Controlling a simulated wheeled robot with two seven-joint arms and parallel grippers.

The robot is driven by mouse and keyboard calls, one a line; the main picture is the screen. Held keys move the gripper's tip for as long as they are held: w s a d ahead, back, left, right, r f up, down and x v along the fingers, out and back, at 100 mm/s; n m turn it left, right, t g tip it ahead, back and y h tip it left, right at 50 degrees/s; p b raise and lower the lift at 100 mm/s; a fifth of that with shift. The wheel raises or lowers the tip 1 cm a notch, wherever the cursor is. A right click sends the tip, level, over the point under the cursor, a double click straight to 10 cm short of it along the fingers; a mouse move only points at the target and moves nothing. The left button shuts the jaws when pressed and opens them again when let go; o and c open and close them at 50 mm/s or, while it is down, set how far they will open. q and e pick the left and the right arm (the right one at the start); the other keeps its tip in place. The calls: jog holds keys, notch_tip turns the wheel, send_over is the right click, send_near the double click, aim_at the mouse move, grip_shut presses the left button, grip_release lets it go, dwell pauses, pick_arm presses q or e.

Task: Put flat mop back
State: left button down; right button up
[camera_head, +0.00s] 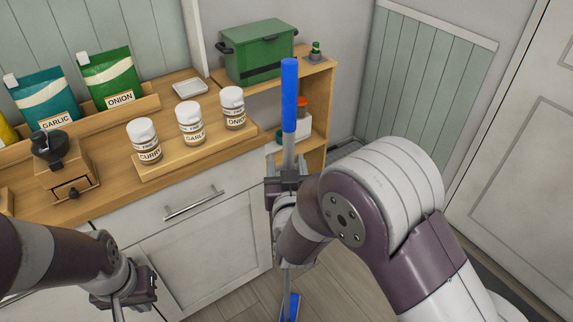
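The flat mop (289,97) stands roughly upright right of the counter's end. Its blue grip is at the top, a grey pole runs below it, and a blue part shows near the floor at the bottom edge. My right gripper (287,182) is shut on the grey pole just below the blue grip. My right wrist and arm hide much of the lower pole, and most of the mop head is out of sight. My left gripper (119,306) hangs low in front of the cabinet, away from the mop. Its fingers are partly cut off by the bottom edge.
The counter (95,207) holds several labelled jars on a wooden board (195,150), a coffee grinder (65,165) and upright pouches (110,80). A green box (257,50) sits on a wooden shelf unit (315,90). Open floor (345,285) and a door (525,150) lie to the right.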

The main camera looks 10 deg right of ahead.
jog(key=s+a, duration=0.2)
jog(key=s, duration=0.9)
notch_tip(320, 180, down, 8)
jog(key=n+g+y, duration=0.1)
jog(key=g+y, duration=0.3)
jog(key=g, duration=0.5)
jog(key=s+d+f+n+g+h, duration=0.1)
jog(key=s+d+g, duration=0.5)
jog(key=s+g, duration=0.1)
jog(key=shift+s+d, duration=0.25)
jog(key=shift+s, duration=0.25)
